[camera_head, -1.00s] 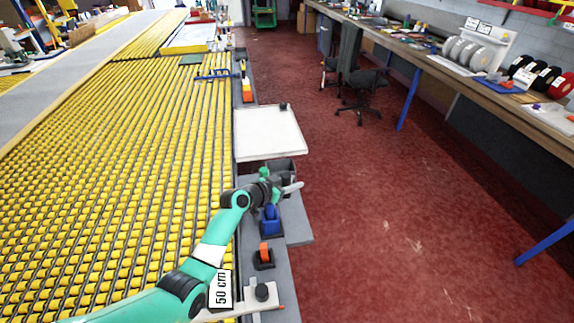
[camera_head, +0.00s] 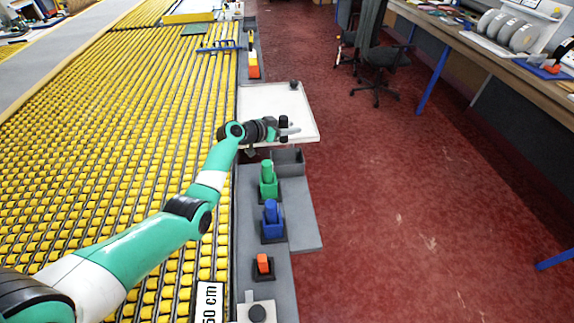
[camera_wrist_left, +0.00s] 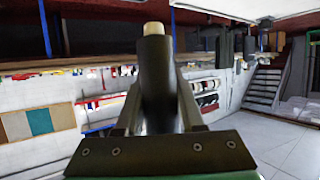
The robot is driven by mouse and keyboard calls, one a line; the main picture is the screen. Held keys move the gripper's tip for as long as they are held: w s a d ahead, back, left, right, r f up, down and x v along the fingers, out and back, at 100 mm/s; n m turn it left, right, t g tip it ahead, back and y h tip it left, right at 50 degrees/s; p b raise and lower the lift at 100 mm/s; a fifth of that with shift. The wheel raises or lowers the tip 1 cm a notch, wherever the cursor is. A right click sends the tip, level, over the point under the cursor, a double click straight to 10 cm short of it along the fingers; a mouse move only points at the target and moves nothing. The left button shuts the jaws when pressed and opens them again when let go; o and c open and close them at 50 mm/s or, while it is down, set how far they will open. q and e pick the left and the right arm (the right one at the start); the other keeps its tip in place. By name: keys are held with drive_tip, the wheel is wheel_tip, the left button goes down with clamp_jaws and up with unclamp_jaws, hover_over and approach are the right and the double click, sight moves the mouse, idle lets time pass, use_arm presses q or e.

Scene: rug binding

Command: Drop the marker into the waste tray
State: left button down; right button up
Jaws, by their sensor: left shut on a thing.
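The marker is a dark cylinder with a pale tip (camera_wrist_left: 154,30), upright in the left wrist view. My left gripper (camera_head: 284,129) is shut on it; the marker's dark end (camera_head: 284,121) shows between the fingers in the head view. The gripper appears over the near edge of a shallow white tray (camera_head: 265,100). A small grey open box (camera_head: 289,163) lies just nearer, below the gripper in the picture. I cannot tell for sure which of the two is the waste tray. My right gripper is not in view.
Green (camera_head: 268,178), blue (camera_head: 272,215) and orange (camera_head: 263,264) items stand in dark holders along the grey ledge. A black knob (camera_head: 294,84) sits at the white tray's far corner. Yellow rollers (camera_head: 110,150) fill the left; red floor (camera_head: 400,210) lies open right.

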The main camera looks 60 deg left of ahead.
use_arm(q)
wheel_tip(320, 180, down, 5)
drive_tip(key=b, duration=0.2)
drive_tip(key=shift+b, duration=0.4)
drive_tip(key=shift+r, duration=0.1)
drive_tip(key=shift+c, duration=2.2)
unclamp_jaws()
drive_tip(key=p+v, duration=1.1)
drive_tip(key=p, duration=0.1)
drive_tip(key=shift+s+p, duration=0.3)
drive_tip(key=shift+p, duration=0.05)
drive_tip(key=shift+w+d+r, duration=0.1)
drive_tip(key=shift+r, duration=0.05)
